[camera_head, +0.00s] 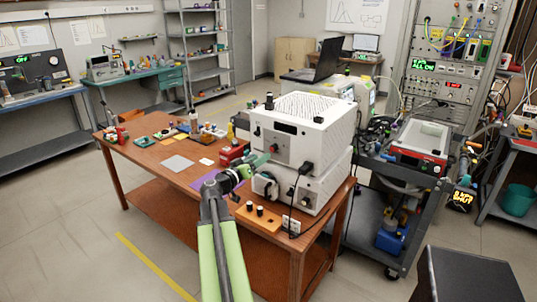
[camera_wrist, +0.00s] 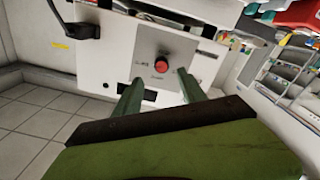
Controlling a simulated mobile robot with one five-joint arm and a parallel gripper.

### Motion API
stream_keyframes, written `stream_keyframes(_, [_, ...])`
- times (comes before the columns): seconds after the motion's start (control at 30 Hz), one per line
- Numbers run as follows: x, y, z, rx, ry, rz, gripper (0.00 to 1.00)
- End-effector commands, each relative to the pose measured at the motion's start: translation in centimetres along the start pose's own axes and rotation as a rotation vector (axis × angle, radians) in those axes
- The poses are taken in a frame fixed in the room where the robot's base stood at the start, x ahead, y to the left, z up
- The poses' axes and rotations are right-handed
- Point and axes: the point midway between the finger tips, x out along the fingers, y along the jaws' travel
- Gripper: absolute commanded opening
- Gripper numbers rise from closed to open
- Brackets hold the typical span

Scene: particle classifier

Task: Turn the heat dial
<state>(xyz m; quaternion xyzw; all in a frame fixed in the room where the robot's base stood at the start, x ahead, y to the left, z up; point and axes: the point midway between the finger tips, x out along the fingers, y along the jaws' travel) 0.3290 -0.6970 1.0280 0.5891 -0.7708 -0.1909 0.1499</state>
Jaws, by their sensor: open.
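A white box-shaped device (camera_head: 297,125) with a slotted top stands on the wooden table. A small round red dial (camera_wrist: 161,65), likely the heat dial, sits on its front panel in the wrist view. It also shows small on the device's front in the head view (camera_head: 274,149). My gripper (camera_head: 262,160) is close to this front panel. In the wrist view the two green fingers of my gripper (camera_wrist: 160,84) are spread apart, with the dial between and beyond their tips. No contact with the dial is visible. Any marking beside the dial is too small to read.
The brown wooden table (camera_head: 150,158) carries several small items left of the device. An orange block with black knobs (camera_head: 258,218) lies near the table's front edge. A black plug with a cable (camera_head: 305,168) sticks out of the device. A grey cart (camera_head: 385,210) stands to the right.

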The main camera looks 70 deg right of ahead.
Motion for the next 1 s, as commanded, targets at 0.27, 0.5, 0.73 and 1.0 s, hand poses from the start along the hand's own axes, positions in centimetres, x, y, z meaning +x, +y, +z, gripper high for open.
stream_keyframes(0.27, [-7.3,0.3,0.1,0.000,0.001,-0.002,0.48])
stream_keyframes(0.5, [-9.5,0.2,0.1,0.000,0.000,0.001,0.48])
stream_keyframes(0.73, [-9.5,0.2,0.1,0.000,0.000,0.002,0.48])
stream_keyframes(1.0, [-9.6,0.1,0.0,0.000,0.001,-0.001,0.48])
